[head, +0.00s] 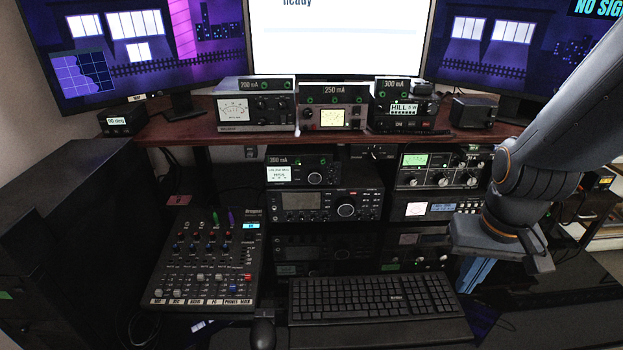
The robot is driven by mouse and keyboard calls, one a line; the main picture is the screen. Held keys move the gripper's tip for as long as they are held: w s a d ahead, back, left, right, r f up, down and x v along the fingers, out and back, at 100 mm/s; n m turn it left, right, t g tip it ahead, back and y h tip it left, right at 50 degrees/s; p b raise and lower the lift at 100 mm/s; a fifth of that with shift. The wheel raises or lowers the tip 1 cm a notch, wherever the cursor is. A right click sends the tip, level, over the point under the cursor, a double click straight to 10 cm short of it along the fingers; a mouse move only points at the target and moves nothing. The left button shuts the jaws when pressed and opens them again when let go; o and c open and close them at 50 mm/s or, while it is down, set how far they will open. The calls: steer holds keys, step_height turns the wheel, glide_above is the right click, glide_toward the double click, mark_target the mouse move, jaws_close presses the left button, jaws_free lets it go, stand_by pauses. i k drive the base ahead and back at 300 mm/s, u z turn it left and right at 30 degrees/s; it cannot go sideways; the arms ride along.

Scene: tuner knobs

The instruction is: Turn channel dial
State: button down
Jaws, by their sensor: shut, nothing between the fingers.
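Several radio units with round knobs are stacked on the desk under the shelf. The middle radio (325,203) has a large round dial (346,210), and the small radio above it has a smaller knob (315,178). The unit at right (445,168) has a green-lit meter and several knobs. No readable label tells which is the channel dial. My gripper (473,278) hangs at the right, in front of the right-hand stack and above the keyboard's right end. It is shut and empty, apart from every dial. My wrist hides part of the right-hand units.
A keyboard (375,296) lies in front of the stacks, with a mouse (263,333) and a mixer (207,255) to its left. A brown shelf (185,130) carries metered units (256,105) and overhangs the radios. Monitors stand behind.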

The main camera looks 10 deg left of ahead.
mark_target(314, 177)
steer(key=z, duration=1.3)
steer(key=k, duration=0.7)
steer(key=u, duration=0.7)
